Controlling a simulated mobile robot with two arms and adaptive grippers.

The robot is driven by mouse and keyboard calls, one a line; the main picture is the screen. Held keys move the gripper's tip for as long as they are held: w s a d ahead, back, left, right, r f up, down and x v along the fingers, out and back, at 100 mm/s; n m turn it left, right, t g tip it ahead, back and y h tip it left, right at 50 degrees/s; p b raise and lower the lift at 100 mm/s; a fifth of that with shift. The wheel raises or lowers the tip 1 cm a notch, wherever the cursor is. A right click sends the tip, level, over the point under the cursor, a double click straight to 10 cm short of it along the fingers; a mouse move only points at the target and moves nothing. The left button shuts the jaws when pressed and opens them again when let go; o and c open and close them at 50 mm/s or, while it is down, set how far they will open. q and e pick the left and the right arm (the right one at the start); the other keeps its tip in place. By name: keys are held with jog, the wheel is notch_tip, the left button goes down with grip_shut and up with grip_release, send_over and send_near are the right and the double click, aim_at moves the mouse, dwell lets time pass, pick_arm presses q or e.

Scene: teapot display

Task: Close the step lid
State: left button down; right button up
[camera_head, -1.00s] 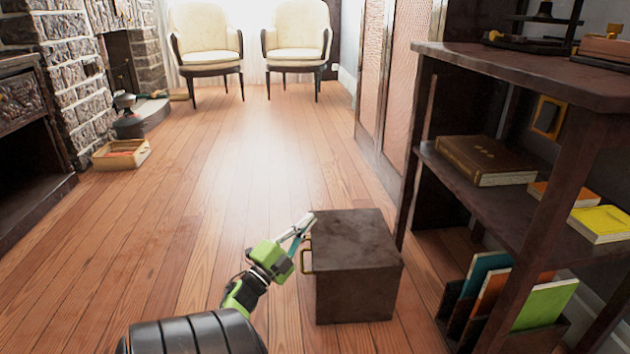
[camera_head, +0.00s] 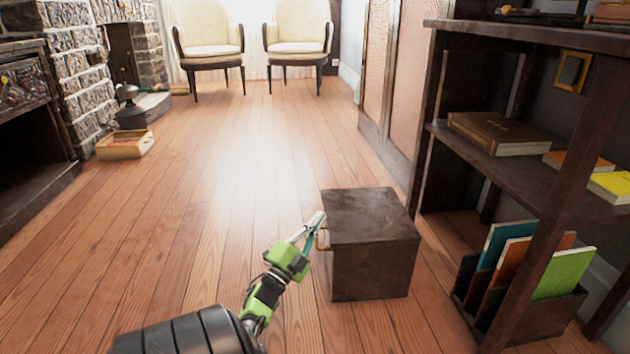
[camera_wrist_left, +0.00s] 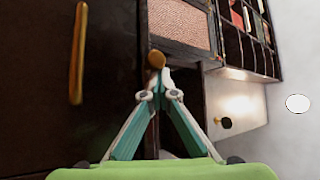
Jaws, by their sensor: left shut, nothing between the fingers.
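The step (camera_head: 368,262) is a dark brown box standing on the floor. Its top, the lid (camera_head: 372,212), looks flat and level; I see no gap under it. A brass handle (camera_head: 322,240) sits on its left side and a brass handle also shows in the left wrist view (camera_wrist_left: 77,52). My left gripper (camera_head: 317,220) is shut and empty, with its tips at the upper left edge of the box, close to the handle. In the left wrist view its fingers (camera_wrist_left: 164,85) meet at the tips beside a dark panel. I cannot tell whether they touch the box. My right gripper is out of view.
A dark bookshelf (camera_head: 484,160) with books stands right of the box, and a folder rack (camera_head: 520,318) is on the floor there. Open wooden floor (camera_head: 200,220) lies left and beyond, up to two cream chairs (camera_head: 210,30). A small crate (camera_head: 125,146) sits by the fireplace.

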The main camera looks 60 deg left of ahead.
pick_arm(q)
jog(key=shift+a+f, duration=0.15)
jog(key=shift+f, duration=0.25)
notch_tip(320, 180, up, 11)
jog(key=shift+f, duration=0.15)
